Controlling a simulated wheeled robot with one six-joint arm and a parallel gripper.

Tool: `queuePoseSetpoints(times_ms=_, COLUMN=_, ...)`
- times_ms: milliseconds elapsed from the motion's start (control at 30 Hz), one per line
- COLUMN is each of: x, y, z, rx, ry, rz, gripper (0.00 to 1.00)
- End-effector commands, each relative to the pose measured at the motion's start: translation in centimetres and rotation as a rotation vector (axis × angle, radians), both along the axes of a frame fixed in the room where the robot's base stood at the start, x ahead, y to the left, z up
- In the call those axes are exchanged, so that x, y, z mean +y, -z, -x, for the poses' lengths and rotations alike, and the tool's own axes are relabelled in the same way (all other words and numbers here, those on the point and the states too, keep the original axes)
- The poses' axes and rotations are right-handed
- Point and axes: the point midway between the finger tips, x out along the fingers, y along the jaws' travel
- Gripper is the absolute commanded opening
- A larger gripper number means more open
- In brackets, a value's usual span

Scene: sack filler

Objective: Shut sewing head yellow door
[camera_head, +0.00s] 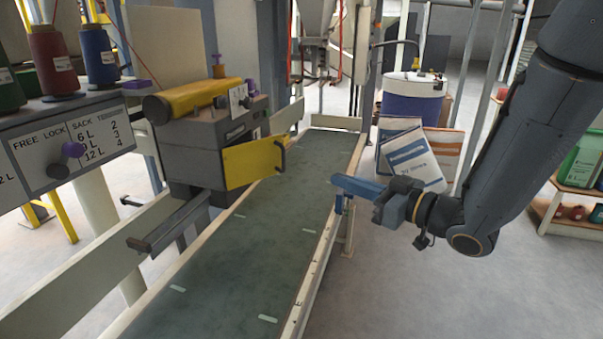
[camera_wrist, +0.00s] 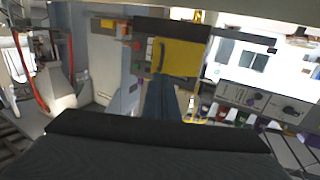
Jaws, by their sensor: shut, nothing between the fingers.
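The grey sewing head (camera_head: 197,150) stands at the left side of the conveyor, with a yellow cylinder on top. Its yellow door (camera_head: 252,162) stands open, swung out to the right over the belt. A dark handle (camera_head: 281,158) is on the door's free right edge. My gripper (camera_head: 340,184) is shut and empty, with blue fingers pointing left over the belt's right edge. It is apart from the door, to its right. In the wrist view, the yellow door (camera_wrist: 179,57) lies beyond the tips of my blue fingers (camera_wrist: 159,90).
The green conveyor belt (camera_head: 235,245) runs between cream side rails, clear of sacks. A control panel (camera_head: 75,150) with thread spools above is at the left. White sacks (camera_head: 412,158) and a blue drum (camera_head: 411,108) stand beyond the conveyor, behind my gripper.

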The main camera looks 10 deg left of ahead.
Motion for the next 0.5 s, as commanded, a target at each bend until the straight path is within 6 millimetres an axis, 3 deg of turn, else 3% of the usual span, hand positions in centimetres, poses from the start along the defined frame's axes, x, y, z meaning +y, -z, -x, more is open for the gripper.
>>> queuePoseSetpoints(times_ms=167, x=1.5, y=-0.2, z=-0.3, rx=-0.004, ry=-0.018, rz=-0.014, gripper=0.00)
queuePoseSetpoints(times_ms=500, x=7.3, y=-0.1, z=-3.2, rx=-0.003, ry=-0.016, rz=-0.011, gripper=0.00)
